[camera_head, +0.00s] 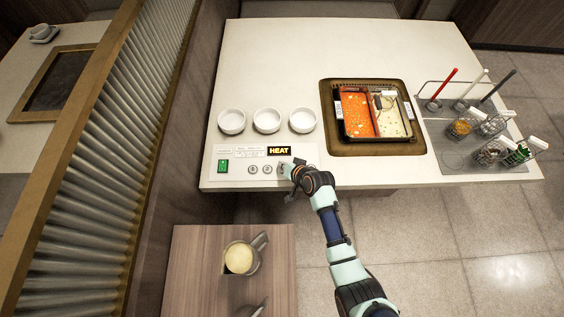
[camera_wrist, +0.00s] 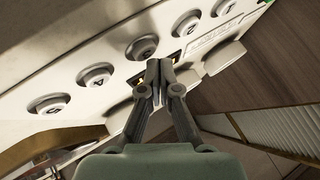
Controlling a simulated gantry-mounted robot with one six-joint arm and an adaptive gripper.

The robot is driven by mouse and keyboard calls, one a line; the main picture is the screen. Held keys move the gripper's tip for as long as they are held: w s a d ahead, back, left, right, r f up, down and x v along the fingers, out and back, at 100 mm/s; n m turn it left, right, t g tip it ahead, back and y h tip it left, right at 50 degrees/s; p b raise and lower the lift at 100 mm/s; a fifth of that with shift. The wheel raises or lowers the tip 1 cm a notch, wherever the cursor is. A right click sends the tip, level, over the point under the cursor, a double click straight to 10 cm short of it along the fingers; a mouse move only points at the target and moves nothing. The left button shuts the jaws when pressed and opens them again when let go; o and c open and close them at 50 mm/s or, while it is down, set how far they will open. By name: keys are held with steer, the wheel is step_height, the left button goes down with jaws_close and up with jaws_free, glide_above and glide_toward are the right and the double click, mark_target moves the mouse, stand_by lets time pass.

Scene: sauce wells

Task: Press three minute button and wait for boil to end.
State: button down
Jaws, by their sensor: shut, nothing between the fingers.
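The control panel (camera_head: 225,150) sits on the counter's front edge, with a green switch (camera_head: 223,166) at its left. Its lit display (camera_head: 279,151) reads HEAT. Round buttons run in a row; the third button (camera_wrist: 143,50) lies just beyond my fingertips in the wrist view. My gripper (camera_wrist: 158,70) is shut and empty, its tips over the lit display, close to that button. I cannot tell whether they touch it. It also shows at the panel in the head view (camera_head: 288,167). The divided pot (camera_head: 342,133) holds red broth (camera_head: 359,118) and pale broth (camera_head: 393,124), with a basket on the pale side.
Three white bowls (camera_head: 267,121) stand behind the panel. A rack of baskets and colored-handled tools (camera_head: 449,150) is at right. A slatted partition (camera_head: 95,165) rises at left. A side table (camera_head: 195,285) with a jug (camera_head: 239,258) stands in front.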

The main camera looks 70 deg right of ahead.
step_height(320, 180, up, 6)
steer(key=p, duration=0.6)
steer(key=shift+r, duration=0.15)
stand_by(0.5)
